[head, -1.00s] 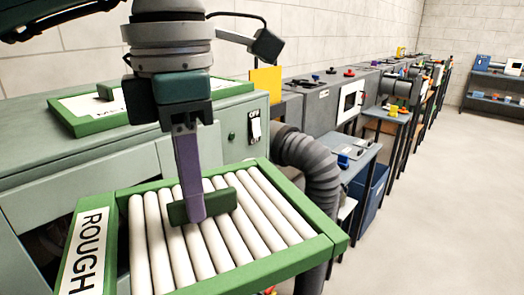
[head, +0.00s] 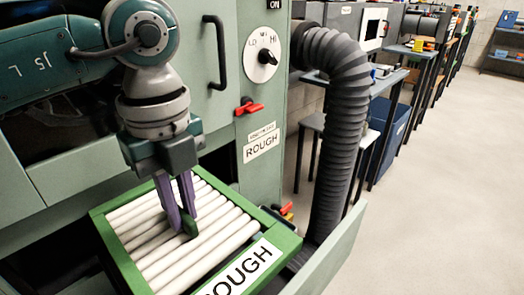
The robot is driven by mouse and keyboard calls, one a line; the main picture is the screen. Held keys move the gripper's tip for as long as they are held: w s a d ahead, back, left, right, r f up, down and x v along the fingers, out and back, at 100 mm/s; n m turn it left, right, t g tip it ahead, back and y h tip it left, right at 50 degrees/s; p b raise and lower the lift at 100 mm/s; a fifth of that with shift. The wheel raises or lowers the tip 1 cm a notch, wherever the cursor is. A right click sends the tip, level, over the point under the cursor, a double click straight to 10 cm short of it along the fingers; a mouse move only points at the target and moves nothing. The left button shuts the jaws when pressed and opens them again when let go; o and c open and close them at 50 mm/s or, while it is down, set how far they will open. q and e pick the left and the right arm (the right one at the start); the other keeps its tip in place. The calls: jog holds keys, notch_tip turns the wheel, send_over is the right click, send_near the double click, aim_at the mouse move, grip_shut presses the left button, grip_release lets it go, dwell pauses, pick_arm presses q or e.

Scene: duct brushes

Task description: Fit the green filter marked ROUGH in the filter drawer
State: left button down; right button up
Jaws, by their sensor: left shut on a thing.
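The green filter (head: 278,233) has white rolls in a green frame, with a label reading ROUGH along its near edge. My left gripper (head: 182,228) is shut on the small dark green tab (head: 190,226) in the middle of the filter. The filter is over or in the pulled-out filter drawer (head: 335,250), whose pale green wall shows at the lower right. I cannot tell whether the filter rests on the drawer or hangs above it. The filter's near left corner is cut off by the picture's bottom edge. My right gripper is out of view.
The pale green cabinet behind has a dark door handle (head: 216,52), a dial (head: 263,55), a red lever (head: 249,107) and a ROUGH sign (head: 262,143). The floor at the right is clear.

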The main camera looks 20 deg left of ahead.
aim_at(183, 231)
pick_arm(q)
jog(key=shift+s+a+f, duration=0.2)
jog(key=shift+a+f, duration=0.05)
jog(key=shift+f, duration=0.25)
jog(key=shift+w+f+b, duration=0.15)
jog(key=shift+f+b, duration=0.2)
notch_tip(183, 231, down, 3)
jog(key=b, duration=0.3)
jog(key=shift+r, duration=0.1)
